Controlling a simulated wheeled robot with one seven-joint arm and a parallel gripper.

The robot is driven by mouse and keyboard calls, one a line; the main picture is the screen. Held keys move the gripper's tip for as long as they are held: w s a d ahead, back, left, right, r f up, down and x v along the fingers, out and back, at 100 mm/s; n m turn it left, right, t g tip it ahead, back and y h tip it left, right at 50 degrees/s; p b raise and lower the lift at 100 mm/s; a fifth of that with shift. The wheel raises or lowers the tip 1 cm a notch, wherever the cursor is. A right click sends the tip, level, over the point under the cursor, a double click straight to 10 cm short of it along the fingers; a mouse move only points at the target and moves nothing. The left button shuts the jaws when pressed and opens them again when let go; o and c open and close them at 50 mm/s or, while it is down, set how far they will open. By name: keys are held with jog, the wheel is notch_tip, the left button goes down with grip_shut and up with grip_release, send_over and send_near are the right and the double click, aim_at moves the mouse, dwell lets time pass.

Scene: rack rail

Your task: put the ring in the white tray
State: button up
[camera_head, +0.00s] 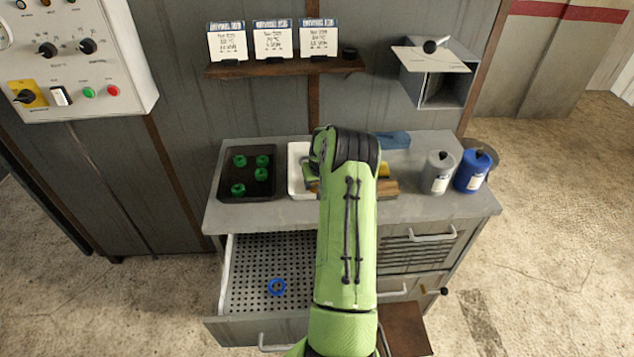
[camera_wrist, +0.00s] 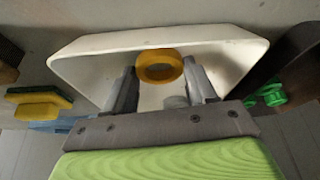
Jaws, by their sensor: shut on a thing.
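A yellow-orange ring (camera_wrist: 160,66) is held between the fingertips of my gripper (camera_wrist: 159,72) in the wrist view. My gripper is shut on it. The white tray (camera_wrist: 85,72) lies behind and around the ring in that view, so the ring is over or inside the tray; its height above the tray floor is unclear. In the head view the white tray (camera_head: 294,181) is on the cabinet top, partly hidden by my arm. The ring and fingertips are hidden there. A blue ring (camera_head: 277,287) lies in the open perforated drawer.
A black tray (camera_head: 224,184) with several green parts stands left of the white tray. A grey bottle (camera_head: 437,174) and a blue bottle (camera_head: 472,172) stand at right. A shelf (camera_head: 285,67) with cards is above. The open drawer (camera_head: 228,280) juts out in front.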

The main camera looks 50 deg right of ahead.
jog(key=shift+f, duration=0.2)
jog(key=shift+f, duration=0.15)
jog(key=o, duration=1.1)
jog(key=shift+c, duration=0.2)
jog(key=v, duration=1.3)
jog(key=w+a+r+n, duration=0.1)
jog(key=a+r, duration=0.4)
jog(key=a, duration=0.3)
jog(key=a+r+n, duration=0.2)
jog(key=a+r, duration=0.2)
jog(key=a, duration=0.3)
jog(key=w+a+r+n, duration=0.1)
jog(key=a+r, duration=0.4)
jog(key=a, duration=0.3)
jog(key=s+a+r+n+t+y, duration=0.1)
jog(key=s+a+n, duration=0.3)
jog(key=s+a, duration=1.4)
jog(key=shift+s+a+t+y, duration=0.2)
jog(key=shift+s+t+y, duration=0.15)
jog(key=shift+t+y, duration=0.4)
